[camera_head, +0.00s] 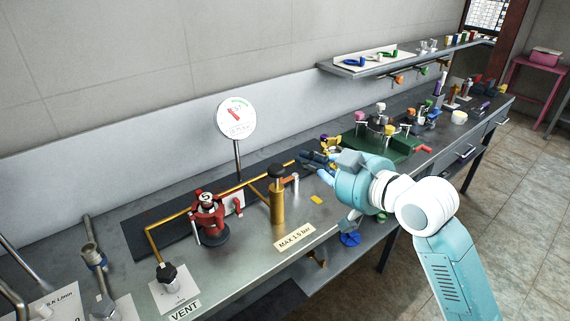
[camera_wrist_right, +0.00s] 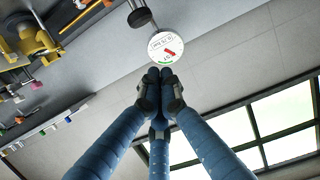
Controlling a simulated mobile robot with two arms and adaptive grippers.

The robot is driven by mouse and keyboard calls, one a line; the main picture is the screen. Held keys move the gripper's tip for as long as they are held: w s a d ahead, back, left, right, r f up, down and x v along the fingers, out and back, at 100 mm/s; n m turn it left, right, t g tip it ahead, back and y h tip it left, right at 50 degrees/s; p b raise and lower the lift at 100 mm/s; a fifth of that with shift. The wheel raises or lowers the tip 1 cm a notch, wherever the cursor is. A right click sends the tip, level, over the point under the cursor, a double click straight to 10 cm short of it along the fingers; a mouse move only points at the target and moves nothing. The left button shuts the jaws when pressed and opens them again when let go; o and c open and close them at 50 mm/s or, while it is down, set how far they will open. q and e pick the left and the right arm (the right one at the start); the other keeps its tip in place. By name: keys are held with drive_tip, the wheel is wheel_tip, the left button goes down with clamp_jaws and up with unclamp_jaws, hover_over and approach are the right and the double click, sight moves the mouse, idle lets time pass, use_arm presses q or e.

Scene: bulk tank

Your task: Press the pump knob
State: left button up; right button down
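The pump is an upright brass cylinder (camera_head: 277,205) with a black knob (camera_head: 276,172) on top, standing on the bench behind the MAX 1.5 bar label. My right gripper (camera_head: 306,160) reaches in from the right, its fingers pointing left, a little right of the knob and apart from it in the head view. In the right wrist view its three blue fingers meet at their tips (camera_wrist_right: 160,85), shut with nothing seen between them. A black knob on a silver rod (camera_wrist_right: 139,14) shows beyond the tips there, probably the pump's. My left gripper is not in view.
A round white gauge (camera_head: 236,118) stands on a post behind the pump. A red clamp-like device (camera_head: 209,218) and a VENT valve (camera_head: 167,274) are to the left, joined by brass pipe. A green fixture (camera_head: 379,143) is to the right, below a shelf (camera_head: 405,57).

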drive_tip(key=p, duration=0.3)
hover_over(276, 171)
drive_tip(key=d, duration=0.1)
wheel_tip(276, 171, down, 2)
drive_tip(key=f, duration=0.4)
drive_tip(key=shift+s+d+f, duration=0.15)
drive_tip(key=shift+s+f, duration=0.1)
drive_tip(key=shift+s, duration=0.1)
